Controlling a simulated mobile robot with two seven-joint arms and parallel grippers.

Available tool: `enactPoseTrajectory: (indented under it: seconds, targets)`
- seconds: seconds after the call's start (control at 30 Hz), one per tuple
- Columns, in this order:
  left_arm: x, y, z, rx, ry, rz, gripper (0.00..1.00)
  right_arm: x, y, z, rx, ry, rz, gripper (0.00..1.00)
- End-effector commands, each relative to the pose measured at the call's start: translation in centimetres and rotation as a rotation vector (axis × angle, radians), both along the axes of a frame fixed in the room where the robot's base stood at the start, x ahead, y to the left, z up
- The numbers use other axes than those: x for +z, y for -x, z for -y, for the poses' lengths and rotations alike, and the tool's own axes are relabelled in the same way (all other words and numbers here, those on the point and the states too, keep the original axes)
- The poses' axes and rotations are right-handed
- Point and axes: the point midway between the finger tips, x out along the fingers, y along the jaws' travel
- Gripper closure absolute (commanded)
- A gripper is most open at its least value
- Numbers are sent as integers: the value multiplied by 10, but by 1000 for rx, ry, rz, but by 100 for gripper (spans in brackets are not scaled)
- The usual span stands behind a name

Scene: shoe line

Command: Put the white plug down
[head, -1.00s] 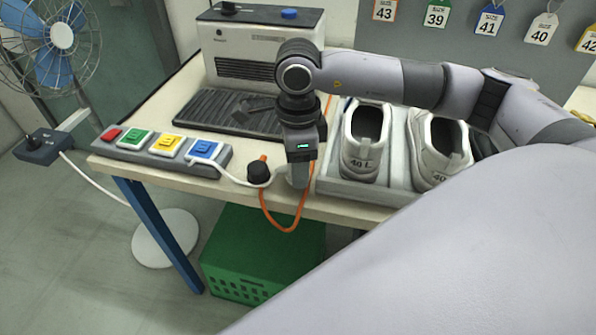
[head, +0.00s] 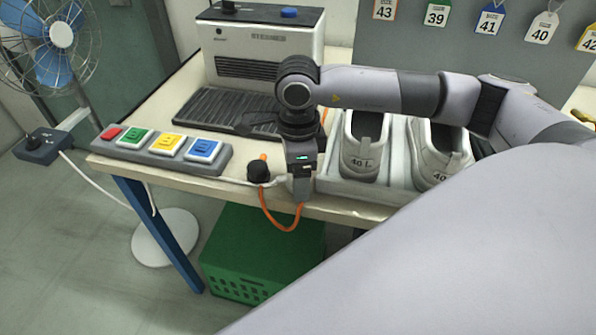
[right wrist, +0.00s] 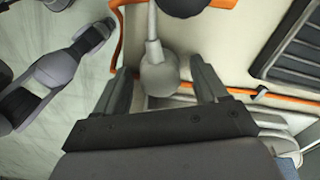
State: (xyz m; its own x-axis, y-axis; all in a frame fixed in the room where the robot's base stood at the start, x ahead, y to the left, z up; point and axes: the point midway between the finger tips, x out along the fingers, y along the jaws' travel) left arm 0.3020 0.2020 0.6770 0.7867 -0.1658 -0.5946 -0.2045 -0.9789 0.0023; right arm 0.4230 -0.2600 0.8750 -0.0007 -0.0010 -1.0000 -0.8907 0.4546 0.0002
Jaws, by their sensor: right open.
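The white plug (right wrist: 158,76) shows in the right wrist view with its white cable running up from it. It lies between the two spread fingers of my right gripper (right wrist: 161,88), with a gap on each side. In the head view my right gripper (head: 302,198) points down at the front edge of the table, left of the shoe tray. The plug is mostly hidden there beside the fingers; its white cable (head: 234,181) lies along the front edge. I cannot tell whether the plug rests fully on the tabletop.
A black round knob (head: 258,172) and an orange cord (head: 272,217) are close to the gripper. A button panel (head: 160,148) is to the left, a grey machine (head: 262,50) behind. White shoes (head: 364,150) stand in a tray (head: 350,196) at right. A green crate (head: 250,262) is below.

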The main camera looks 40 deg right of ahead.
Motion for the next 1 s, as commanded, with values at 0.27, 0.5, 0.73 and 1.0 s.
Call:
enactPoseTrajectory:
  seconds: [0.27,0.5,0.73,1.0]
  targets:
    - [-1,0,0,-1,-1,2,28,49,-1,0,0,-1,6,28]
    - [-3,0,0,0,-2,1,28,98,-1,-1,1,-1,4,28]
    - [-4,0,-1,0,-2,1,28,120,-1,0,0,-1,0,28]
    - [-4,0,-1,0,-2,0,28,122,0,0,0,0,0,28]
